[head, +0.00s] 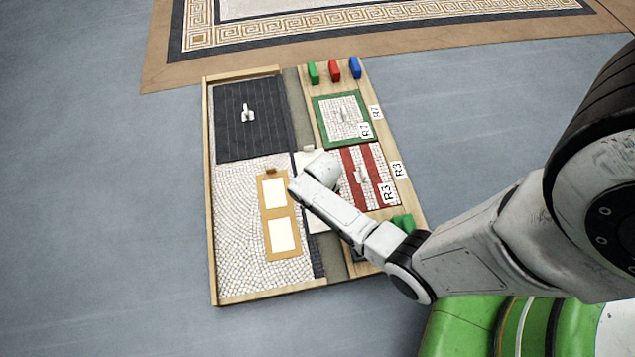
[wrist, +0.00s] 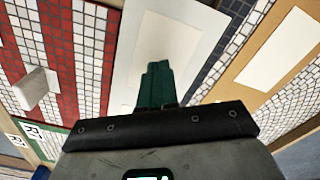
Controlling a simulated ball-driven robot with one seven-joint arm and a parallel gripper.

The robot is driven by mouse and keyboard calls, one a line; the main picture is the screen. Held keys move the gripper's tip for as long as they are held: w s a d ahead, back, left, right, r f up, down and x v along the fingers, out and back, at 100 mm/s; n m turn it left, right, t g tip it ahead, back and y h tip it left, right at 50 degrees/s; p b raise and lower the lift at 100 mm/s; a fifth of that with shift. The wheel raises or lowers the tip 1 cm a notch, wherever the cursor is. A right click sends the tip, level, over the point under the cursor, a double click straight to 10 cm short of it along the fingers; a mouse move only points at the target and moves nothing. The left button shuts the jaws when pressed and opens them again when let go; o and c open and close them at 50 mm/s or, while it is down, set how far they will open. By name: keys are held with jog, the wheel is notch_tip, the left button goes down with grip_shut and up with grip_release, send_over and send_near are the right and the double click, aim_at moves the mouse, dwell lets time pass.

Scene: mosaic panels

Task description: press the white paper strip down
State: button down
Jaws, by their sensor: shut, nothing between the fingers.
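The white paper strip (wrist: 130,62) lies below my gripper in the wrist view, with a paler rectangle on it. In the head view the strip (head: 318,222) lies along the middle seam of the mosaic board, partly hidden by my arm. My gripper (wrist: 158,68) shows dark green fingers, shut together and empty, over the strip's paler rectangle. I cannot tell whether the fingertips touch it. In the head view the fingers are hidden behind my wrist.
A tan plate (head: 267,202) with two white rectangles lies left of the strip. A red-and-white striped panel (head: 376,158) with a knob and a green-edged panel (head: 323,124) lie to its right. A dark panel (head: 230,135) with a handle is at upper left. Small coloured blocks (head: 334,72) stand at the far edge.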

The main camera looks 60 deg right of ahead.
jog(key=shift+f+b, duration=0.65)
jog(key=shift+f, duration=0.2)
jog(key=shift+r, duration=0.15)
dwell(0.3)
notch_tip(320, 180, up, 8)
jog(key=p, duration=0.8)
dwell(0.7)
